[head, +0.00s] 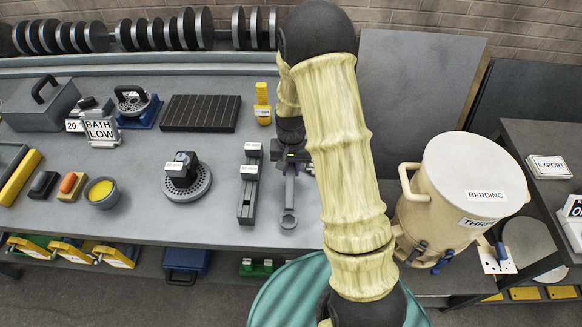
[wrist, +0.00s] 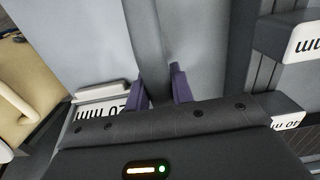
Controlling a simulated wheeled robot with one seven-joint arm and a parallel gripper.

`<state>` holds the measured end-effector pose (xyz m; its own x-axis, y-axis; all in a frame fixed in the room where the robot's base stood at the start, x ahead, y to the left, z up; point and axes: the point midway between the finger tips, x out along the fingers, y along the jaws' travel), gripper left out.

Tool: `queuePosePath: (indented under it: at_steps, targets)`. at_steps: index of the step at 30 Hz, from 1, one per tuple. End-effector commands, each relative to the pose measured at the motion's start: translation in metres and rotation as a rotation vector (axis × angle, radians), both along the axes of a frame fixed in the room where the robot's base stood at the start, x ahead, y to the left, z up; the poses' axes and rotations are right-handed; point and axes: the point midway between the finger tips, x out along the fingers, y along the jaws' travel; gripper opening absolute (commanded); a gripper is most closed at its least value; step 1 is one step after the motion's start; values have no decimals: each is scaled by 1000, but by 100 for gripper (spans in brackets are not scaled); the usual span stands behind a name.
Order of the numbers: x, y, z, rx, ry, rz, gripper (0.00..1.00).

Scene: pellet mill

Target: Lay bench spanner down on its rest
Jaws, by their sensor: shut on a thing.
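The bench spanner (head: 289,197) is a grey bar with a ring end that points toward the front edge of the bench. My gripper (head: 290,158) is shut on it near its far end, over the bench between a dark slotted block and my arm. In the wrist view the grey shaft of the spanner (wrist: 150,40) runs between my two purple fingers (wrist: 160,86). I cannot tell whether the spanner touches the surface below. The rest is not clearly identifiable; my gripper and arm hide part of the bench there.
The dark slotted block (head: 246,200) with white labels stands close left of the spanner. A round perforated piece (head: 187,184) lies further left. A large cream drum (head: 445,215) stands right of my arm. Bench between round piece and block is clear.

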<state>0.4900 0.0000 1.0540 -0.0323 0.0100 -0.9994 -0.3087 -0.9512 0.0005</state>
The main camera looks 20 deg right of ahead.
Motion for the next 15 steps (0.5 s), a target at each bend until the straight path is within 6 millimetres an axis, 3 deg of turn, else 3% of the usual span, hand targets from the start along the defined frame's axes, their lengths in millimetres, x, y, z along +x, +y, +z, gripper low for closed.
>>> queuePosePath:
  at_steps: [15]
  targets:
    - [1,0,-10,0,-2,0,0]
